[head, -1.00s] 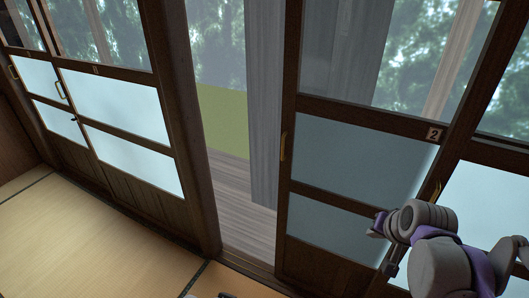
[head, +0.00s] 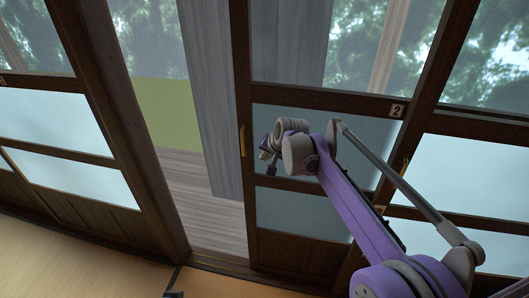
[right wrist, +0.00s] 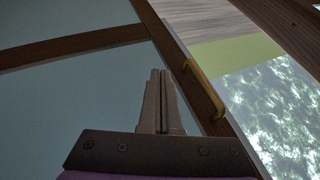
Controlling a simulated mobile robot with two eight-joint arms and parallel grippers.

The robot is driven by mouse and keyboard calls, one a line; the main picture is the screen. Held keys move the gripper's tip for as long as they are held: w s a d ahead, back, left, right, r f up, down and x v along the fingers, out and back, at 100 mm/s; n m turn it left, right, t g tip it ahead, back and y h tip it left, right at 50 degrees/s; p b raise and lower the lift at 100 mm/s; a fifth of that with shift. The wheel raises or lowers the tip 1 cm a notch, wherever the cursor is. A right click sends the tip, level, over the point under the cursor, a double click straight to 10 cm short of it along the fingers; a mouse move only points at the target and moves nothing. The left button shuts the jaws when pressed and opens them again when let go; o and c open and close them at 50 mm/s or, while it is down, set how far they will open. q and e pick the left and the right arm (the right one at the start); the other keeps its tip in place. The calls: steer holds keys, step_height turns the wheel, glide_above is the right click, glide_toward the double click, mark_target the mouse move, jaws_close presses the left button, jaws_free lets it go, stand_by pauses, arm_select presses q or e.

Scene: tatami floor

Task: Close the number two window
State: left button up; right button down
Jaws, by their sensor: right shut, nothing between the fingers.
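The number two window (head: 300,222) is a dark wooden sliding panel with clear glass above and frosted panes below. Its number plate "2" (head: 396,111) is at the upper right. A brass handle (head: 242,141) is on its left stile; it also shows in the right wrist view (right wrist: 204,88). An open gap lies between this stile and the post to its left. My right gripper (head: 268,168) is in front of the frosted pane, right of the handle. In the right wrist view its fingers (right wrist: 160,76) are shut and empty, apart from the handle. My left gripper is not seen.
A dark wooden post (head: 140,140) bounds the gap on the left, beside another frosted window (head: 70,120). A second brass handle (head: 405,166) is at the right. Grey boards (head: 205,190) show through the gap. The tatami floor (head: 70,265) in front is clear.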

mark_target(250, 156)
steer(key=w+a+f, duration=0.2)
steer(key=w+a+f+p, duration=0.1)
steer(key=w+a, duration=0.1)
steer(key=a, duration=0.1)
steer(key=shift+w+f, duration=0.2)
steer(key=shift+f, duration=0.2)
steer(key=shift+a, duration=0.1)
